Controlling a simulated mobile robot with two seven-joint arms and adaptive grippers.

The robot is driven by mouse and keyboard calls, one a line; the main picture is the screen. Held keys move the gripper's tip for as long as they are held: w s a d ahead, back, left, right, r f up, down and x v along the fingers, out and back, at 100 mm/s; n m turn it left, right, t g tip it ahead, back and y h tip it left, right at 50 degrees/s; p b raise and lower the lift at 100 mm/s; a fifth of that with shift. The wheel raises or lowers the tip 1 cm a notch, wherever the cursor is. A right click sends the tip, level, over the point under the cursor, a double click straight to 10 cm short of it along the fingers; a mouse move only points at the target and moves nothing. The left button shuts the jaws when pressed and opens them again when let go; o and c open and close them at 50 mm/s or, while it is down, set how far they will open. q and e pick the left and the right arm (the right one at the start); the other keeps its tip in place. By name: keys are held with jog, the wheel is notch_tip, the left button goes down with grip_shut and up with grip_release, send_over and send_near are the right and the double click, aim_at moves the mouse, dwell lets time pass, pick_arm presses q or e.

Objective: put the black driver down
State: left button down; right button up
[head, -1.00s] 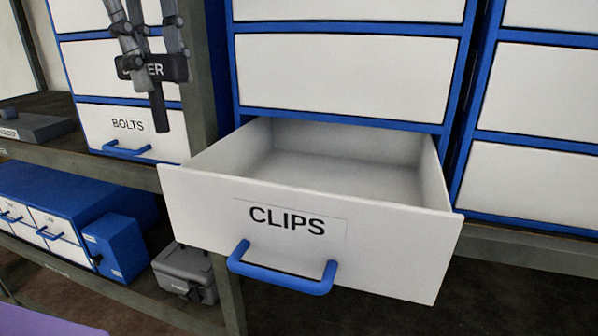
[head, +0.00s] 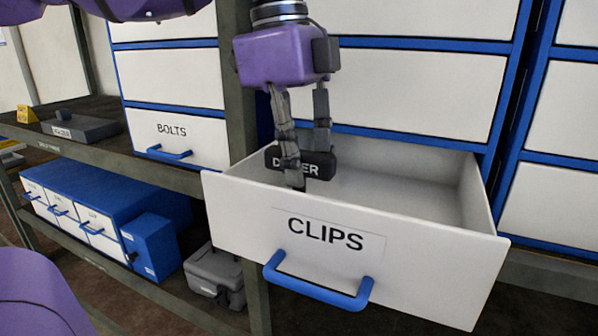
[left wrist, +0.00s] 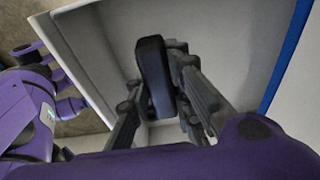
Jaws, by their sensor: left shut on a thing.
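The black driver (head: 318,165) is a dark block with white lettering, partly covered by a finger. My left gripper (head: 306,165) is shut on it and points down over the left part of the open CLIPS drawer (head: 400,262). In the left wrist view the driver (left wrist: 153,75) sits between the fingers of my left gripper (left wrist: 155,95), with the pale drawer interior (left wrist: 110,35) around and beneath. I cannot tell whether the driver touches the drawer floor. My right gripper is not in view.
The drawer's blue handle (head: 318,282) sticks out in front. A closed BOLTS drawer (head: 180,137) is to the left behind a dark shelf post (head: 240,110). A grey case (head: 213,275) and a blue drawer unit (head: 105,210) stand on the lower shelf. The drawer's right part is empty.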

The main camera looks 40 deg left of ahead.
pick_arm(q)
jog(key=shift+a+f, duration=0.1)
jog(key=shift+f, duration=0.85)
jog(key=c, duration=1.6)
grip_release()
jog(key=shift+f, duration=0.15)
jog(key=r, duration=0.4)
jog(key=a+r, duration=0.1)
jog(key=r, duration=0.7)
jog(key=shift+s+a+r, duration=0.15)
jog(key=shift+s+a, duration=0.1)
jog(key=shift+a, duration=0.05)
